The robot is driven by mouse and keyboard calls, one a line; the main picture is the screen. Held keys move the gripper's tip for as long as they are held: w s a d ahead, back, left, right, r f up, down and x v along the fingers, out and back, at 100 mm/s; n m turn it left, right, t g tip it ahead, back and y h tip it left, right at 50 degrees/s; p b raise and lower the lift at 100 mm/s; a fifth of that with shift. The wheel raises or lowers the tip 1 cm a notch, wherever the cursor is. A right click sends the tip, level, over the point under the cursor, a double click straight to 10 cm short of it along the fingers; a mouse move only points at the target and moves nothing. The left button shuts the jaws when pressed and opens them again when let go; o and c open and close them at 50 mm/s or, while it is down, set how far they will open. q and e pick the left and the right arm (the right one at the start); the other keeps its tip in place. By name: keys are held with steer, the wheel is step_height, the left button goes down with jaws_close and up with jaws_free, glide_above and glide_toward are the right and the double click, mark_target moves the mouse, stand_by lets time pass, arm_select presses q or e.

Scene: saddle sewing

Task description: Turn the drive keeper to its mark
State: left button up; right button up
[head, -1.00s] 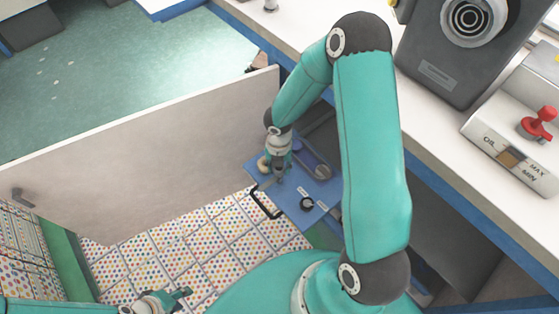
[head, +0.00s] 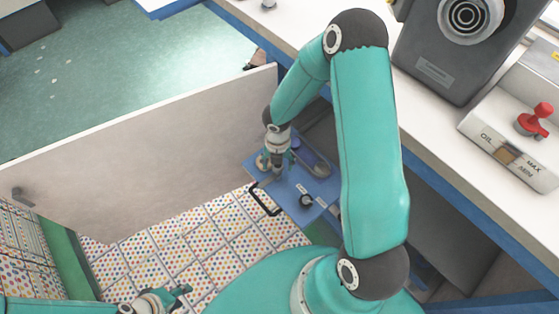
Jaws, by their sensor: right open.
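A blue panel (head: 298,211) with small white labels sits low in the opening under the counter. I cannot tell for certain which part is the drive keeper. My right gripper (head: 274,172) points down at the panel's far left part, its fingers open around or just above a small fitting there; they hide most of that spot and contact is unclear. My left gripper (head: 178,297) is at the bottom left, away from the panel; its jaw gap is unclear.
A large pale open door panel (head: 150,150) stands left of the blue panel. The white counter (head: 440,135) above it carries a dark grey machine (head: 440,60) and an oil box (head: 505,150) with a red knob. Dotted tiled floor (head: 200,240) lies below.

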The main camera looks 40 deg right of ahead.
step_height(320, 180, up, 12)
stand_by(0.6)
